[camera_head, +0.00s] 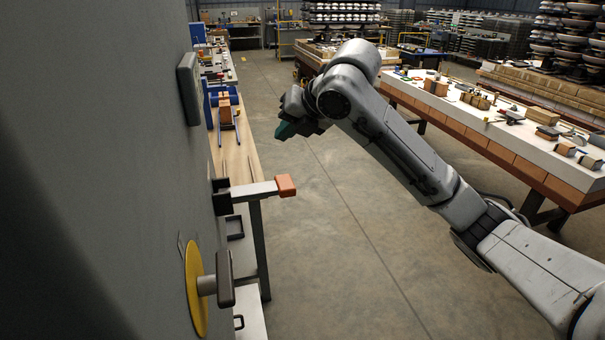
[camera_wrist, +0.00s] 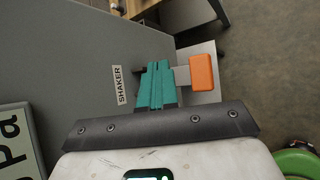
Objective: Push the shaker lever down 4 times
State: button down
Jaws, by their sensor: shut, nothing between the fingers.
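The shaker lever (camera_head: 255,190) is a pale bar with an orange end block (camera_head: 286,186), sticking out to the right from the dark grey panel in the head view. In the wrist view the orange block (camera_wrist: 204,74) shows just right of my fingertips, and a SHAKER label (camera_wrist: 119,85) is on the panel to their left. My gripper (camera_head: 284,131) with teal fingers is shut and empty. In the head view it is above the lever and apart from it. In the wrist view the teal fingers (camera_wrist: 157,78) hide part of the lever bar.
On the panel below the lever is a yellow disc (camera_head: 193,290) with a dark handle (camera_head: 225,279). A grey box (camera_head: 188,88) sits higher on the panel. A workbench (camera_head: 236,150) stands behind, and a long table (camera_head: 480,110) is at the right. The floor between is clear.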

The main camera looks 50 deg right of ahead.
aim_at(288, 183)
jog(key=shift+f, duration=0.1)
jog(key=shift+f+b, duration=3.15)
jog(key=shift+f, duration=1.2)
jog(key=shift+f, duration=0.1)
jog(key=shift+f+b, duration=0.3)
jog(key=shift+b, duration=0.1)
